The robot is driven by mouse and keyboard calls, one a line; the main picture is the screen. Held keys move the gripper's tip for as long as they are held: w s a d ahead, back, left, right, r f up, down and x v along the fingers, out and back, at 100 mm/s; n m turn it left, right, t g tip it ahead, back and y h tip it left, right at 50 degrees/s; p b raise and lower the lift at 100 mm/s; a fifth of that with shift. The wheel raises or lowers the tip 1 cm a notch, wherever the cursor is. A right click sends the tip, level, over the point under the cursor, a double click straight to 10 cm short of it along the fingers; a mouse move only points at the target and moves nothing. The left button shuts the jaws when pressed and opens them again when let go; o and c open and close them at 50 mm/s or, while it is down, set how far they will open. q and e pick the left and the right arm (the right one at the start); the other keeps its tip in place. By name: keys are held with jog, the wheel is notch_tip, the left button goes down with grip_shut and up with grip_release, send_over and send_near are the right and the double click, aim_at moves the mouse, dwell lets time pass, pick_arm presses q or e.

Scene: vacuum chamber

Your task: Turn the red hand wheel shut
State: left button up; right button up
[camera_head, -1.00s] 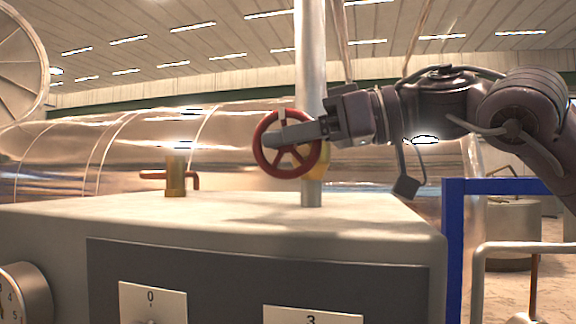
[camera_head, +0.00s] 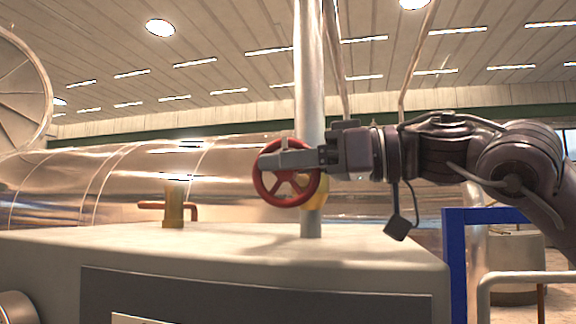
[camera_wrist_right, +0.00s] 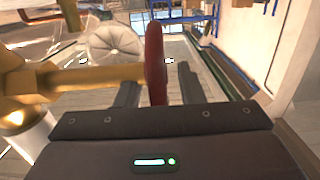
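The red hand wheel (camera_head: 265,192) stands upright on a brass valve (camera_head: 318,190) at the vertical steel pipe, near the middle of the head view. My right gripper (camera_head: 272,160) reaches in from the right, its fingers across the upper part of the wheel. In the right wrist view the wheel's rim (camera_wrist_right: 156,62) shows edge-on between the two fingers of the right gripper (camera_wrist_right: 158,88). There is a gap on each side of the rim, so the gripper is open around it. The brass valve stem (camera_wrist_right: 85,74) comes in from the left there. My left gripper is not in view.
The pale cabinet top (camera_head: 235,240) lies below the wheel. The steel pipe (camera_head: 310,80) rises beside the wheel. A blue frame (camera_head: 456,260) stands at the right, with a large shiny cylinder (camera_head: 90,185) behind.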

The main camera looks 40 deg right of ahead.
jog(key=shift+f, duration=0.1)
jog(key=shift+s+d, duration=0.2)
jog(key=b+v, duration=0.2)
jog(key=v, duration=0.5)
jog(key=shift+d, duration=0.1)
dwell(0.3)
